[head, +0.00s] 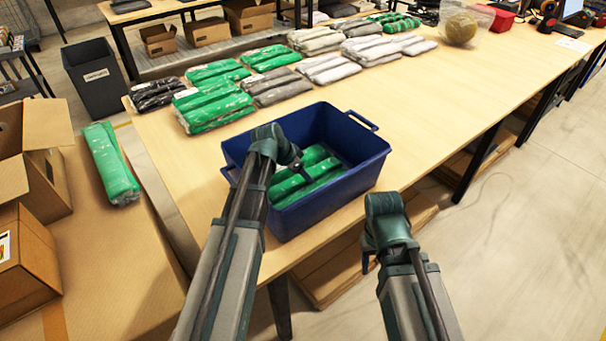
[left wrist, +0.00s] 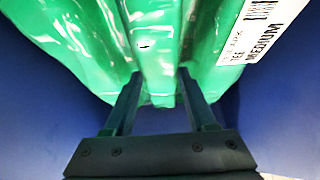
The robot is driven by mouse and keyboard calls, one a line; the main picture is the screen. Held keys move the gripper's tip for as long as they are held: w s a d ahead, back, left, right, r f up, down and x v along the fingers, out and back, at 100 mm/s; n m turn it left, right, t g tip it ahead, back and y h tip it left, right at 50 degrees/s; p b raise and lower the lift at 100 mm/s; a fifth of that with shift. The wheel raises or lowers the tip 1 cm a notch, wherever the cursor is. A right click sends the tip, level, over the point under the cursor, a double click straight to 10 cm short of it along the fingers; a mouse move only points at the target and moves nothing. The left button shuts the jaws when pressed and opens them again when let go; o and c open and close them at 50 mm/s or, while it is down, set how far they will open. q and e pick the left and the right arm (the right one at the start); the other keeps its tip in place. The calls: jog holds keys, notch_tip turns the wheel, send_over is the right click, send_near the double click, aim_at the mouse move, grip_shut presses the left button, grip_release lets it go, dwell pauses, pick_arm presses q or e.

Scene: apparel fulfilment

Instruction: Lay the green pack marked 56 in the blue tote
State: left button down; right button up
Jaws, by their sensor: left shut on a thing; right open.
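The blue tote (head: 342,193) stands on the wooden table near its front edge. A green pack (head: 310,178) is inside the tote, low between its walls. In the left wrist view my left gripper (left wrist: 158,90) is shut on the green pack (left wrist: 95,45), with blue tote walls on both sides. The pack's label reads "TEE" and "MEDIUM"; no 56 is readable. My right gripper (head: 369,262) hangs in front of the table, right of the tote, empty and open.
Green and grey packs (head: 282,90) lie in rows behind the tote, with a dark pack (head: 156,93) at the left. Another green pack (head: 111,162) lies on the cardboard-coloured surface at left, near open boxes (head: 28,170). The table right of the tote is clear.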

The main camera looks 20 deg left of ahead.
pick_arm(q)
jog(key=shift+c, duration=1)
grip_release()
jog(key=shift+r+p, duration=0.15)
jog(key=shift+p, duration=0.15)
jog(key=shift+r, duration=0.2)
jog(key=p+v, duration=1)
jog(key=v, duration=0.1)
jog(key=shift+s+a+r, duration=0.15)
jog(key=shift+a+r, duration=0.05)
